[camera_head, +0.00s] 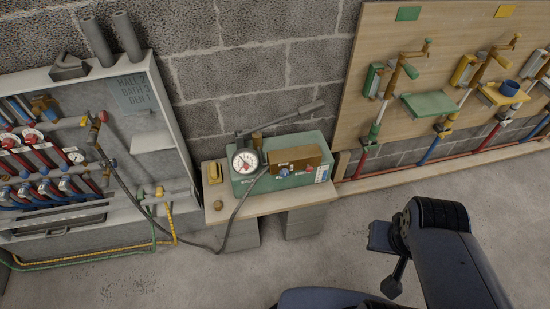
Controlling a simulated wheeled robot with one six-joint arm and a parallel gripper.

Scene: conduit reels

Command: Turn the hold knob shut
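Small blue and red knobs (284,172) sit on the front below the brown block, and another blue knob (257,191) is lower left. I cannot tell which is the hold knob or how far it is turned. My gripper (386,262) is over the floor to the right front of the bench, apart from the pump. Its finger opening is unclear.
The wooden bench (262,206) rests on grey blocks. A dark hose (226,235) runs from the pump to the manifold cabinet (165,110) on the left. A board (375,50) with pipes and valves stands at right. Bare floor (340,245) lies between bench and gripper.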

